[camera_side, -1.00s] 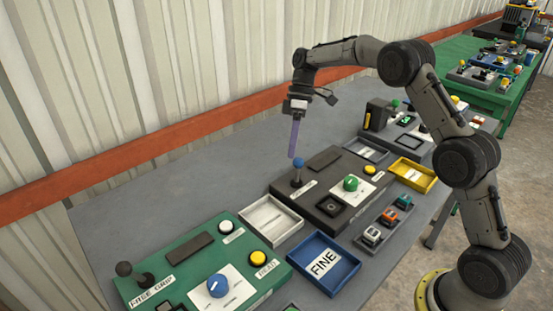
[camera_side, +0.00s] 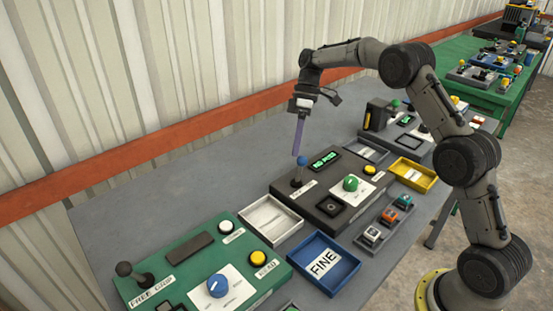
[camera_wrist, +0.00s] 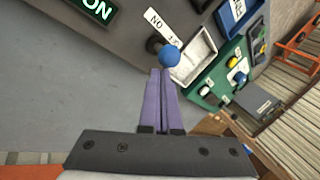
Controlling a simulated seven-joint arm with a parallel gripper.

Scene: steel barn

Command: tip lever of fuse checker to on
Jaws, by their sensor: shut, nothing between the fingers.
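The dark grey unit (camera_side: 325,210) in the middle of the bench has a lever with a blue ball knob (camera_side: 302,161) at its left rear corner. The lever leans a little to the right in the side view.
A green unit (camera_side: 190,255) with a black lever stands at front left. A white tray (camera_side: 268,221), a blue tray (camera_side: 322,264) and a yellow tray (camera_side: 413,174) lie around the dark unit. The bench left of the dark unit is clear, towards the corrugated wall.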

